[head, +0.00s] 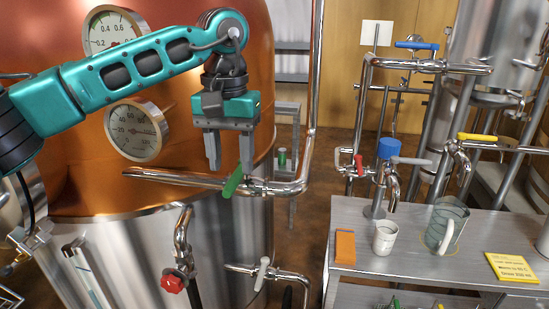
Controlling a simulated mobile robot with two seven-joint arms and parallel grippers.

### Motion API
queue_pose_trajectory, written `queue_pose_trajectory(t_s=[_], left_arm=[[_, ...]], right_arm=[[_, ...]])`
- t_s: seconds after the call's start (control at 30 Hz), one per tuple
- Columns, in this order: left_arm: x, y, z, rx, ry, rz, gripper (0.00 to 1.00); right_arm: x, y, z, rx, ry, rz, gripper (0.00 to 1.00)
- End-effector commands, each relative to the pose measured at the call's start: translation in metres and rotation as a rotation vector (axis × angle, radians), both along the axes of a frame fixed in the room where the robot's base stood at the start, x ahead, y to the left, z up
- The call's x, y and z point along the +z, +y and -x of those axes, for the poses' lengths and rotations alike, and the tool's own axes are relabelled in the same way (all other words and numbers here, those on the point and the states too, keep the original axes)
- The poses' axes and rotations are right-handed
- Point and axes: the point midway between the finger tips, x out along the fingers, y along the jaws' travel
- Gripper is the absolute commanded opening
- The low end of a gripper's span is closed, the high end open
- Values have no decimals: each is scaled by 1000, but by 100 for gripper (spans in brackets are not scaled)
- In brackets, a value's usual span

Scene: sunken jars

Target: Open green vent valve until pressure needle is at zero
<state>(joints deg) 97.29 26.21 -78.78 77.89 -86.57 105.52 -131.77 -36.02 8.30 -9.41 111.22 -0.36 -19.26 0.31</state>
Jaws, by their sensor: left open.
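The green vent valve handle (232,183) sits on a horizontal steel pipe in front of the copper tank and is tilted. My left gripper (229,168) is open, pointing down, with its fingers just above and around the upper end of the handle. I cannot tell whether they touch it. An upper gauge (108,24) with marks such as 0.2, 0.4 and 0.6 is on the tank, its lower part hidden by my left arm. Its needle cannot be read. A lower gauge (138,131) has marks from about 20 to 120. My right gripper is not in view.
A red valve knob (173,283) and a white-handled valve (262,273) are below the pipe. A vertical steel pipe (313,90) rises right of my gripper. A bench (350,213) at right holds a mug (385,238), a jug (446,225) and an orange box (344,247).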

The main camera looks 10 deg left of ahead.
Motion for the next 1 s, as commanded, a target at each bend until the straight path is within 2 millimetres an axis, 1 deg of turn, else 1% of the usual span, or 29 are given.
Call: queue_pose_trajectory(t_s=[0.03,0.13,0.17,0.27,0.8,1.0], left_arm=[[-9,0,0,0,4,0,48],[-26,1,1,1,4,0,48],[-22,0,0,2,0,1,48],[-23,0,0,2,0,1,48],[-48,-1,0,1,1,2,48],[-50,-1,0,1,0,2,48]], right_arm=[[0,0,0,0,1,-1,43],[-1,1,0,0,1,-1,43],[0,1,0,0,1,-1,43],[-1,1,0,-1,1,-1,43],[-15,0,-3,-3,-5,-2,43],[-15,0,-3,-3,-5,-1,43]])
